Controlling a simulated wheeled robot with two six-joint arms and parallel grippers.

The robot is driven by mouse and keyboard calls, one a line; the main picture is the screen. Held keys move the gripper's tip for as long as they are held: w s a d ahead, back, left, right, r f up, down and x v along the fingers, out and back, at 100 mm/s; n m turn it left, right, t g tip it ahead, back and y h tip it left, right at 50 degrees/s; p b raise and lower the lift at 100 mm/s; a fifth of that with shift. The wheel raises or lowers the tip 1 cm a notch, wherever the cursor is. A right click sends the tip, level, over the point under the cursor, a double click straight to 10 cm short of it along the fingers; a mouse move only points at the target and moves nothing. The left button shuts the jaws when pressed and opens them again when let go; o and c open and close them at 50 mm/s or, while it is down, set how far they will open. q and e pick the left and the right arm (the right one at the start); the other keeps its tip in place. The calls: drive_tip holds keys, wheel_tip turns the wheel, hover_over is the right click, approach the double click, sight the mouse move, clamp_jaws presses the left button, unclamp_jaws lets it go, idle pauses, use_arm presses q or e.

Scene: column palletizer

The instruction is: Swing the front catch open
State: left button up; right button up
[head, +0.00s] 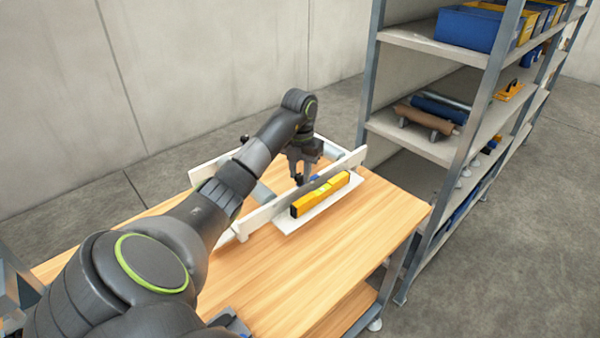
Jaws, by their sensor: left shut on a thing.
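A white frame of long boards stands on the wooden table, with its front board (262,214) nearest me. My left gripper (301,178) points down at the front board, right of its middle. My right gripper is not in view.
A yellow spirit level (320,194) lies on a white plate (290,224) in front of the board. The wooden table (330,262) is clear towards its front right. A metal shelf rack (409,139) with blue bins (470,29) stands close on the right.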

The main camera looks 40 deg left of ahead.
use_arm(q)
drive_tip(key=shift+m, duration=0.7)
drive_tip(key=shift+m+b, duration=0.3)
drive_tip(key=shift+m, duration=0.6)
drive_tip(key=m, duration=0.4)
drive_tip(key=shift+m, duration=1)
drive_tip(key=o, duration=1)
drive_tip(key=shift+r, duration=0.1)
